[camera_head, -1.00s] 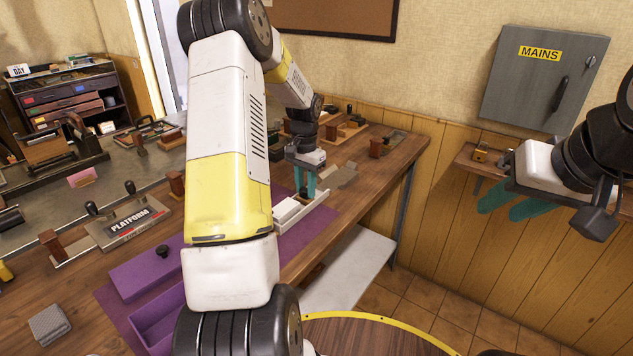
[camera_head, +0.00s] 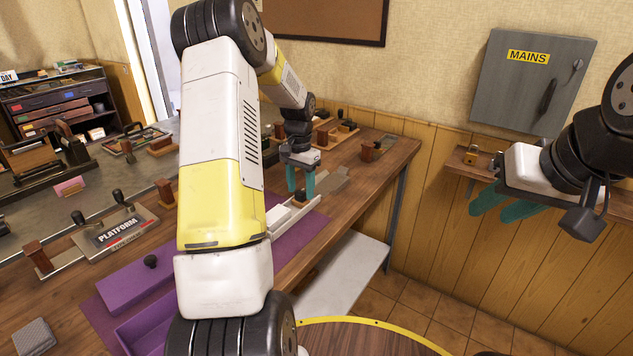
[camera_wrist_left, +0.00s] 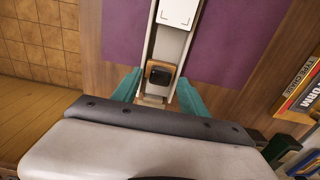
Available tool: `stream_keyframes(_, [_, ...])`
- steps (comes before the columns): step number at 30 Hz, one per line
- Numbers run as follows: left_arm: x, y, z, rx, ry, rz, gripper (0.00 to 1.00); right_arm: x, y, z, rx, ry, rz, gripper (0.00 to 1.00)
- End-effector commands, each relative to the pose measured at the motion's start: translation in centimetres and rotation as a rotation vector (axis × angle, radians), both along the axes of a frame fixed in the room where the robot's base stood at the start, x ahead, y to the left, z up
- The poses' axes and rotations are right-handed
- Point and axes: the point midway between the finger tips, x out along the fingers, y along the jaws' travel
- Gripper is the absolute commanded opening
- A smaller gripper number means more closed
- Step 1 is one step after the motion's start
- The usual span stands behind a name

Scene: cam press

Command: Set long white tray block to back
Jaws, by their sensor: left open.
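The long white tray (camera_head: 298,217) lies on a purple mat on the bench. A white block (camera_head: 277,214) sits in it; this block also shows at the top of the left wrist view (camera_wrist_left: 176,12). A small wooden block with a black top (camera_wrist_left: 159,76) is at the tray's near end in that view. My left gripper (camera_head: 301,190) points down over this end. Its teal fingers (camera_wrist_left: 159,92) are open, one on each side of the wooden block, with gaps visible. My right gripper (camera_head: 502,208) hangs empty by the wall, its fingers apart.
A purple box (camera_head: 140,282) and a PLATFORM plate (camera_head: 118,233) are left of my left arm. Wooden blocks and fixtures (camera_head: 370,150) stand behind my left gripper. A padlock (camera_head: 471,156) sits on a wall shelf. The bench's right edge is close to the tray.

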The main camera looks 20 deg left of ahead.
Motion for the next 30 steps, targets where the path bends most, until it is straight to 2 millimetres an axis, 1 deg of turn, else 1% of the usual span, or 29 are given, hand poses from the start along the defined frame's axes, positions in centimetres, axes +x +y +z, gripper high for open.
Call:
stream_keyframes(1, [0.1, 0.0, 0.9, 0.001, -0.006, -0.001, 0.51, 0.0, 0.0, 0.0, 0.000, 0.000, 0.000, 0.36])
stream_keyframes(6, [0.1, 0.0, 3.9, 0.000, -0.005, 0.001, 0.51, 0.0, 0.0, 0.0, 0.000, 0.000, 0.000, 0.36])
stream_keyframes(10, [0.1, 0.0, 5.7, 0.001, -0.004, 0.000, 0.51, 0.0, 0.0, 0.0, 0.000, 0.000, 0.000, 0.36])
stream_keyframes(15, [0.1, 0.0, 6.6, 0.000, -0.002, -0.001, 0.51, 0.0, 0.0, 0.0, 0.000, 0.000, 0.000, 0.36])
stream_keyframes(23, [0.1, 0.0, 6.7, -0.001, -0.002, 0.000, 0.51, 0.0, 0.0, 0.0, 0.000, 0.000, 0.000, 0.36])
stream_keyframes(25, [0.0, -0.1, 7.0, 0.000, -0.005, 0.001, 0.51, 0.0, 0.0, 0.0, 0.000, 0.000, 0.000, 0.36])
stream_keyframes(28, [-0.7, -0.7, 8.4, 0.002, -0.026, 0.007, 0.51, 0.0, 0.0, 0.0, 0.000, 0.000, 0.000, 0.36])
stream_keyframes(30, [-1.7, -1.5, 10.2, 0.002, -0.051, 0.015, 0.51, 0.0, 0.0, 0.0, 0.000, 0.000, 0.000, 0.36])
